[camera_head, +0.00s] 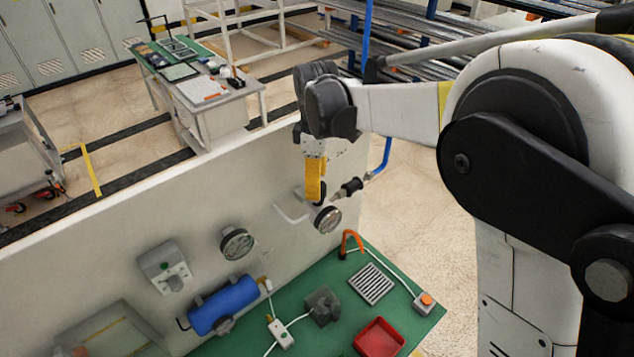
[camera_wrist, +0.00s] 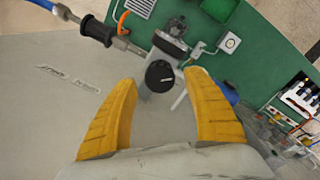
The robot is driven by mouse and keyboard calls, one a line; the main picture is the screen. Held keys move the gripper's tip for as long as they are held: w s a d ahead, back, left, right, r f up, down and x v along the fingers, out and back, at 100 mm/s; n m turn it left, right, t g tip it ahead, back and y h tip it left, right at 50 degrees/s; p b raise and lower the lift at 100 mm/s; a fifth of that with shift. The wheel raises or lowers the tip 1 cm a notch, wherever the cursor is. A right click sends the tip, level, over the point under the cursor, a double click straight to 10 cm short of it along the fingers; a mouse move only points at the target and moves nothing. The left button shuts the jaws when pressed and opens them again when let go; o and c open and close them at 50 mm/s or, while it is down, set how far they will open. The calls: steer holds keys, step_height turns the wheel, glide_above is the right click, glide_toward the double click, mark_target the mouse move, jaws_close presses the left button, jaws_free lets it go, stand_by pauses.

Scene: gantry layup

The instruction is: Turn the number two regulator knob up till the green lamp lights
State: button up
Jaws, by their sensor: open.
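A round black regulator knob (camera_wrist: 159,76) with a small white mark shows in the wrist view, in front of a grey regulator body. My gripper (camera_wrist: 162,82) is open, with one yellow finger on each side of the knob; contact is not clear. A round gauge (camera_wrist: 168,46) sits just beyond the knob. In the head view my gripper (camera_head: 315,186) points down at the panel above the right gauge (camera_head: 327,219), mostly covering the knob. A grey box with a small green part (camera_head: 174,279) is on the panel at left; whether it is lit is unclear. No number is readable.
A hose coupling (camera_head: 348,188) on a blue hose stands close right of my gripper. A second gauge (camera_head: 237,243) and a blue cylinder (camera_head: 223,305) are further left. The green bench (camera_head: 258,338) below holds a red tray (camera_head: 379,338) and an orange hook (camera_head: 347,240).

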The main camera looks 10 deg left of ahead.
steer(key=shift+f, duration=0.65)
steer(key=c, duration=1.2)
steer(key=shift+o, duration=0.2)
steer(key=shift+m, duration=0.3)
